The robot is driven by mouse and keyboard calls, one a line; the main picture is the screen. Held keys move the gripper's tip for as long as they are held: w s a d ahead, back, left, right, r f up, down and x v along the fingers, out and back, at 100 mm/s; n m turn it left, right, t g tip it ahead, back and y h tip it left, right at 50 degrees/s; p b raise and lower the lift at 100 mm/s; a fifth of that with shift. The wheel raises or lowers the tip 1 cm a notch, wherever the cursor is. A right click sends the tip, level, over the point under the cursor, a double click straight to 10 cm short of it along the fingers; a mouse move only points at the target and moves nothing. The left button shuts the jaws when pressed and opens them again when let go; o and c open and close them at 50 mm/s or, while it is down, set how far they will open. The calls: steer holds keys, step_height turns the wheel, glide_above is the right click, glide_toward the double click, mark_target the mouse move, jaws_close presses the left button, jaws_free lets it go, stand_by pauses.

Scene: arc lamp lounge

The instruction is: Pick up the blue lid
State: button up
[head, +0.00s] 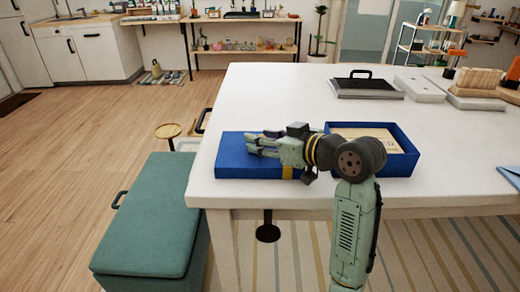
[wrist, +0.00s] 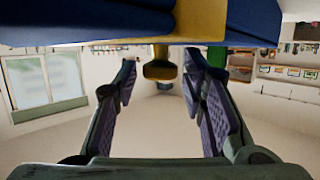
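The blue lid (head: 228,163) lies flat at the left front of the white table, with a yellow band (head: 287,173) near its right part. My gripper (head: 255,146) is low over the lid with its fingers pointing left, covering part of it. My open fingers (wrist: 160,85) are on either side of the knob, with gaps visible. Contact with the lid's surface cannot be told.
An open blue box (head: 402,165) with a light wooden-looking item inside stands just right of the lid, partly behind my arm. A black-handled case (head: 365,85) and pale boards (head: 420,89) lie farther back. A green bench (head: 155,215) is at the left. The table's back left is clear.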

jaws_close()
stand_by(0.4)
